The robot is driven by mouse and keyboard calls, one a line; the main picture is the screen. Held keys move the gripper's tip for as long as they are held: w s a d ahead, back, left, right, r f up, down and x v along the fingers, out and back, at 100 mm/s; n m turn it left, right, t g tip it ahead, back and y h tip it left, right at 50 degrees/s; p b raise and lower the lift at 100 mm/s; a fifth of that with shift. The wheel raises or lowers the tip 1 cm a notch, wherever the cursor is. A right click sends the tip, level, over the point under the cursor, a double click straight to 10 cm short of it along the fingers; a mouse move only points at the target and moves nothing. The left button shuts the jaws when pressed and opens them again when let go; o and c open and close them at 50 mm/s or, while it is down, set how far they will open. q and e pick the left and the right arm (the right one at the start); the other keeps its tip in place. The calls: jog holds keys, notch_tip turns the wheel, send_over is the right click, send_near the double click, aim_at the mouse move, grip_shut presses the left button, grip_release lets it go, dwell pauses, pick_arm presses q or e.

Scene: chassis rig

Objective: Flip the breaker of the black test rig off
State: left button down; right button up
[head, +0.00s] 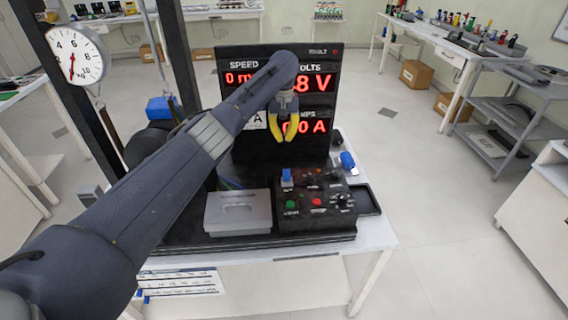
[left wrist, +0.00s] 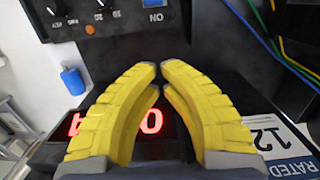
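The black test rig's control box (head: 322,222) sits on the white bench, with green and red buttons, knobs and a small blue-and-white part (head: 286,177) at its upper left that looks like the breaker. In the left wrist view the panel (left wrist: 107,20) shows upside down at the top, with a blue ON label (left wrist: 155,16); the lever's position is not clear. My left gripper (head: 290,139) hangs above and behind the box, in front of the display. Its yellow fingertips (left wrist: 159,66) nearly meet, with nothing between them. My right gripper is not in view.
A red-digit display board (head: 320,85) stands behind the gripper. A grey lidded box (head: 238,212) sits left of the control box. A blue object (head: 347,160) is at the right rear. Green, yellow and blue wires (left wrist: 262,35) run beside the panel. A dial scale (head: 74,55) hangs at left.

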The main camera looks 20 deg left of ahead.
aim_at(287, 175)
pick_arm(q)
jog(key=f, duration=0.7)
jog(key=s+f, duration=0.1)
jog(key=f, duration=0.2)
jog(key=shift+d+f, duration=0.15)
jog(key=shift+d, duration=0.05)
jog(key=shift+s+d+r, duration=0.1)
jog(key=shift+r, duration=0.15)
jog(key=shift+s+d+r, duration=0.3)
jog(key=shift+s+r, duration=0.1)
jog(key=shift+s, duration=0.35)
jog(key=shift+s+d+r, duration=0.3)
jog(key=shift+s+r, duration=0.05)
jog(key=shift+s, duration=0.35)
